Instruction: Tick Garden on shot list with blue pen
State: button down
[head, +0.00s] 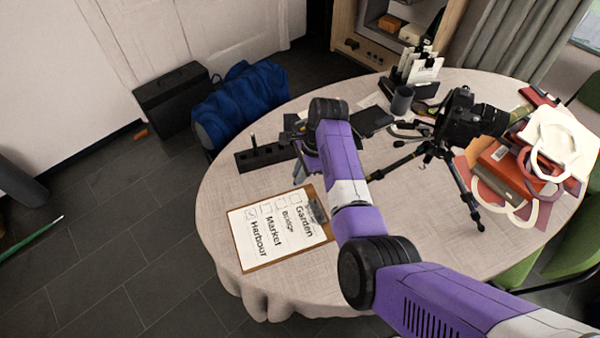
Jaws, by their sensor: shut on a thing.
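The shot list (275,240) is a white sheet on a brown clipboard near the table's front left edge. It reads Harbour, Market, Bridge and Garden, each with a box. The Harbour box (251,215) bears a mark; the Garden box (295,199) looks blank. My gripper (300,160) is just beyond the clipboard's upper edge, beside the black pen holder (258,158). It is shut on a slim thing, apparently a pen, mostly hidden by my arm; its colour is unclear. A dark pen (253,141) stands upright in the holder.
A camera on a small tripod (462,122) stands right of my arm. A dark cup (401,100) and a card rack (419,72) stand at the back. A blue bag (240,100) is beyond the table's left edge.

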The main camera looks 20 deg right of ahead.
jog(key=shift+f+b, duration=1.85)
jog(key=shift+f, duration=0.5)
jog(key=shift+f, duration=0.55)
jog(key=shift+s+p, duration=0.75)
jog(key=shift+p, duration=0.65)
dwell(2.3)
jog(key=shift+w, duration=0.45)
dwell(0.9)
